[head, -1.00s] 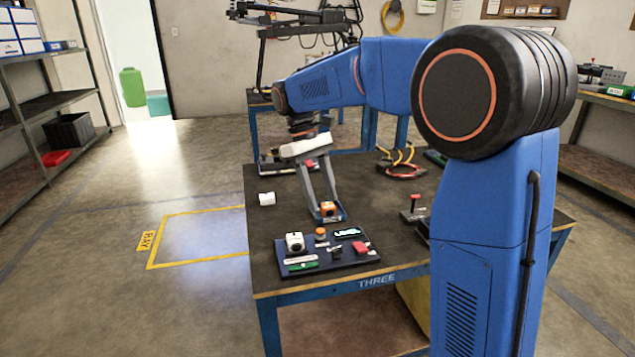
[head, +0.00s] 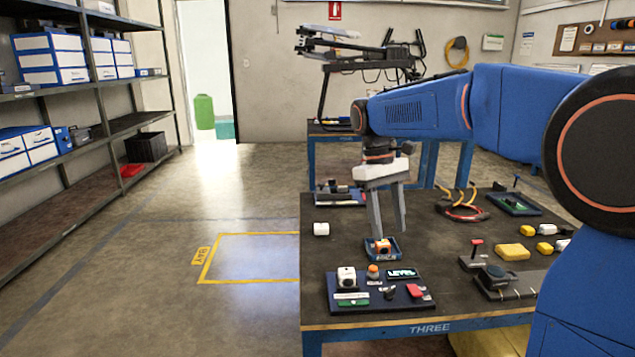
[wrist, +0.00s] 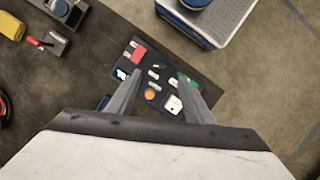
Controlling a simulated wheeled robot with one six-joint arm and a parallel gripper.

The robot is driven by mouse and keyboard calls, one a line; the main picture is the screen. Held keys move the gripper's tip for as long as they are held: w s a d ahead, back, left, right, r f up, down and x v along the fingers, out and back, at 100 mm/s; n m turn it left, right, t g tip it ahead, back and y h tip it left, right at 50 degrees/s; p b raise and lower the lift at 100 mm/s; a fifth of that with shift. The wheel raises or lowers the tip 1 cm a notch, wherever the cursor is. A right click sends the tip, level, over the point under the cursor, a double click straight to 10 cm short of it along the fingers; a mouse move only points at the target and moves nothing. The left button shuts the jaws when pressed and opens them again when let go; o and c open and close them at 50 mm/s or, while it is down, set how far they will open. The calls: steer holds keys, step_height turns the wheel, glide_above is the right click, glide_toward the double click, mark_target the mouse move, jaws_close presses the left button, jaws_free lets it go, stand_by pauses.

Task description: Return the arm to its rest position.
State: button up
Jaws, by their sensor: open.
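My gripper (head: 390,238) hangs from my blue arm over the dark workbench (head: 440,298), with its two grey fingers pointing down and apart. In the head view the fingertips appear just above a small blue tray (head: 384,249) with an orange part in it; I cannot tell the exact gap. In the wrist view my gripper (wrist: 155,98) shows nothing held between its fingers. Past them lies the dark control panel (wrist: 190,75) with a red piece, an orange button and a white block. The panel (head: 375,308) sits at the bench's front left.
A white cylinder (head: 321,229) stands at the bench's left edge. Shelves (head: 85,140) line the left wall. The floor between is clear.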

steer(key=s+d+f+m+t, duration=0.1)
steer(key=s+d+f+t, duration=0.1)
steer(key=s, duration=0.7)
steer(key=s+d+f+m+t+y, duration=0.1)
steer(key=s+d+f+m+t, duration=0.1)
steer(key=s+f, duration=0.3)
steer(key=s+d+f+m+t, duration=0.2)
steer(key=s+d+f+t, duration=0.1)
steer(key=s, duration=0.9)
steer(key=shift+s+d+f+t+y, duration=0.3)
steer(key=shift+d+f+t+y, duration=0.15)
steer(key=shift+d, duration=0.25)
